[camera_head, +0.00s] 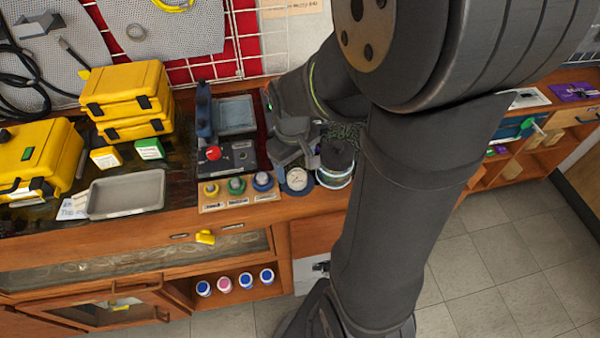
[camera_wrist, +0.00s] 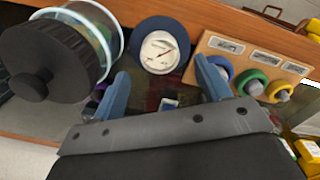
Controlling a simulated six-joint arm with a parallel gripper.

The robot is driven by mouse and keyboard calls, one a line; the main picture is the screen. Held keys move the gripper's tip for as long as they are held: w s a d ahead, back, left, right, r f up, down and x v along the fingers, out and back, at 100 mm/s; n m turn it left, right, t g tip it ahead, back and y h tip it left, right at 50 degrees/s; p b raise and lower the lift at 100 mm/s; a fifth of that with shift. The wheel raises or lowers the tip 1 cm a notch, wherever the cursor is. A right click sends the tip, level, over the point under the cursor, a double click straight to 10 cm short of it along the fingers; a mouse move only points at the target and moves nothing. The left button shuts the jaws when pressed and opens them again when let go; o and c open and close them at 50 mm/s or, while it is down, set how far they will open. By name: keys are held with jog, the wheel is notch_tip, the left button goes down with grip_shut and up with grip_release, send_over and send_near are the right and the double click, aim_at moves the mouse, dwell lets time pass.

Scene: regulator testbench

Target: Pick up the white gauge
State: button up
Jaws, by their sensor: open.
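The white gauge (camera_head: 296,179) has a round white dial in a dark blue round body and stands near the front edge of the bench. In the wrist view the gauge (camera_wrist: 160,51) sits just beyond my gripper (camera_wrist: 160,80), roughly centred between the two blue fingers. The fingers are spread apart with nothing between them. In the head view my gripper (camera_head: 290,155) is just behind the gauge, and my arm hides part of the bench there. I cannot tell whether a finger touches the gauge.
A black-lidded jar (camera_wrist: 50,50) stands close left of the gauge in the wrist view. On its other side is a wooden holder (camera_wrist: 250,50) with yellow, green and blue ringed parts. A grey tray (camera_head: 126,194) and yellow cases (camera_head: 128,92) lie further left in the head view.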

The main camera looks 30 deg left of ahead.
aim_at(297, 176)
jog(key=shift+d+f, duration=0.15)
jog(key=shift+f, duration=1.55)
jog(key=c, duration=1.1)
jog(key=shift+r, duration=0.15)
notch_tip(297, 176, up, 20)
jog(key=shift+f, duration=0.1)
